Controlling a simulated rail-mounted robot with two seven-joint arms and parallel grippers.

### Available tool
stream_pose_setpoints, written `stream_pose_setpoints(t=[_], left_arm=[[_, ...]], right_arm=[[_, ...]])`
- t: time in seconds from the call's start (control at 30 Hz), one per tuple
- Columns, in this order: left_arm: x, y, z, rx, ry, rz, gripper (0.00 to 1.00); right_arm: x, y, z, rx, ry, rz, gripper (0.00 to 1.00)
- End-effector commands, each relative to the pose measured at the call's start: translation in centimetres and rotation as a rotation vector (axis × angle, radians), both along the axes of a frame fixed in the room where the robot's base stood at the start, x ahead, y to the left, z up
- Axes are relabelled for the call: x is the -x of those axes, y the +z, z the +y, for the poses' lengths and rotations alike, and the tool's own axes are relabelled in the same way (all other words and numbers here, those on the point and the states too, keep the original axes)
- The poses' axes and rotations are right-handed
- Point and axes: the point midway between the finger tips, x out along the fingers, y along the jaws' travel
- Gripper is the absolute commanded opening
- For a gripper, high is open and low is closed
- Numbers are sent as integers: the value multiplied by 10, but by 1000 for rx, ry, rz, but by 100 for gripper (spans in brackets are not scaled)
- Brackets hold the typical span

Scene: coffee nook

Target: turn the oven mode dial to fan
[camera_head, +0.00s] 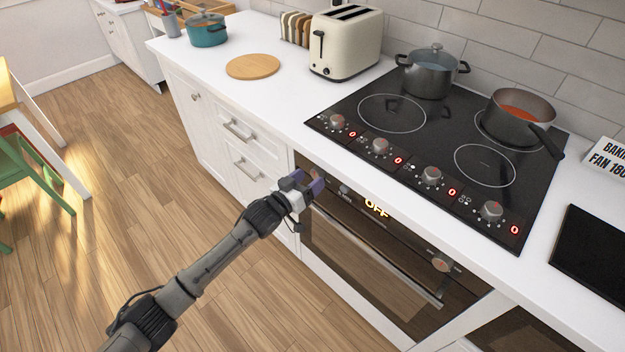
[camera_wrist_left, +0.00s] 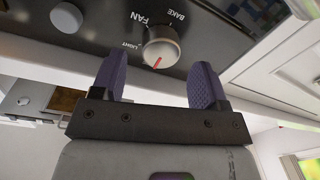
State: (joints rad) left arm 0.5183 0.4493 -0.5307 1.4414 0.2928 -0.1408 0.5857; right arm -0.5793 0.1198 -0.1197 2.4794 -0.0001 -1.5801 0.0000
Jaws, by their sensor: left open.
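The oven mode dial (camera_wrist_left: 161,45) is a pale round knob with a red pointer mark, seen between and just beyond my fingertips in the left wrist view. LIGHT, FAN and BAKE are printed around it. The red mark points toward the gripper, away from FAN and BAKE. The oven display (camera_head: 377,209) reads OFF. My left gripper (camera_wrist_left: 157,75) is open, its purple fingers on either side of the dial; whether they touch it I cannot tell. In the head view the left gripper (camera_head: 305,185) is at the left end of the oven panel, partly covering the dial. My right gripper is not in view.
A plain knob (camera_head: 345,190) sits beside the mode dial, and another dial (camera_head: 443,262) is at the panel's right end. The oven handle (camera_head: 385,265) runs below. Above are the cooktop (camera_head: 400,118) with several knobs, a grey pot (camera_head: 430,75) and a saucepan (camera_head: 518,122).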

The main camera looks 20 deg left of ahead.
Motion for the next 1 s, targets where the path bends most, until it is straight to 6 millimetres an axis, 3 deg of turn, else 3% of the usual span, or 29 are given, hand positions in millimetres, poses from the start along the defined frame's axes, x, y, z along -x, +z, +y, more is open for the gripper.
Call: stream_pose_setpoints(t=[0.23,0.63,1.0], left_arm=[[-18,0,-7,0,0,0,68],[-20,0,-8,0,0,0,67],[-20,0,-7,0,0,0,31]], right_arm=[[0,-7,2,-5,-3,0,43],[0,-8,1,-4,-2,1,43],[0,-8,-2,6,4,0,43]])
